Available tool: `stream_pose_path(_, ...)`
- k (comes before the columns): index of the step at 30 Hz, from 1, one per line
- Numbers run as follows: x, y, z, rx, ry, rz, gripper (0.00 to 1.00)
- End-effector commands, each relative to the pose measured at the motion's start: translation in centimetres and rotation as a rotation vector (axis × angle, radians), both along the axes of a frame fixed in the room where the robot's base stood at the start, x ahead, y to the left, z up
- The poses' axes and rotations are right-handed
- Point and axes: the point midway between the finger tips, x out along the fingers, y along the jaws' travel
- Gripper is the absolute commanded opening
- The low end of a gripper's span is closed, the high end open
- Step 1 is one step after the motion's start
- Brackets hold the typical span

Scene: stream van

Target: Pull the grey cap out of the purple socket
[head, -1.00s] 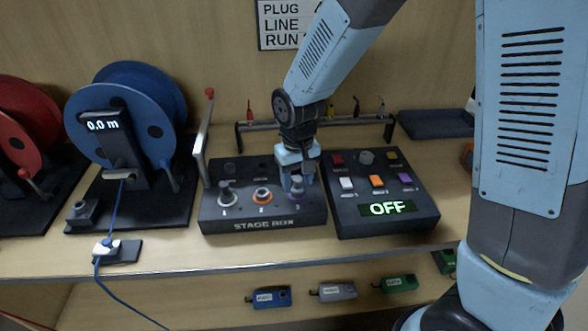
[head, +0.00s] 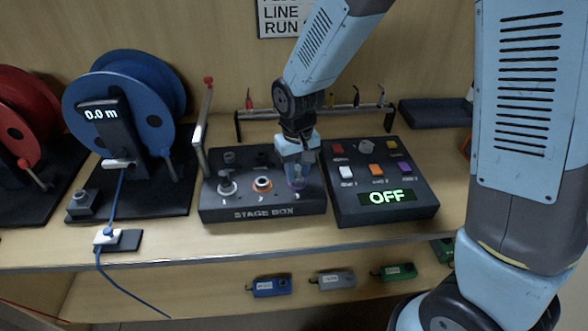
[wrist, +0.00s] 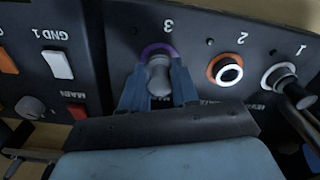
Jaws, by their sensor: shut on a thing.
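The stage box (head: 262,204) stands on the bench with sockets marked 1, 2 and 3. The purple socket (wrist: 152,49) is at number 3. The grey cap (wrist: 159,77) is at this socket and shows between my fingers in the wrist view. My gripper (head: 297,180) comes down from above and is shut on the cap. The purple ring shows just beyond the cap in the wrist view. I cannot tell how deep the cap sits in the socket. In the head view my fingers hide most of the cap.
The orange socket (wrist: 227,70) is beside it, with a grey fitting (head: 227,186) at socket 1. A switch panel (head: 383,185) reading OFF stands close on the right. A metal handle (head: 202,130) rises at the box's left. A blue reel (head: 120,105) is farther left.

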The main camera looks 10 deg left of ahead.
Motion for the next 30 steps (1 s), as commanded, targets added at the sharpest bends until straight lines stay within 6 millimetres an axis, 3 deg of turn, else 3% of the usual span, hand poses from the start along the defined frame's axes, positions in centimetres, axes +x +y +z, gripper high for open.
stream_pose_path(6,0.0,0.0,0.0,0.0,0.0,0.0,0.0)
stream_pose_path(30,0.0,0.0,1.1,0.001,-0.001,0.0,0.0)
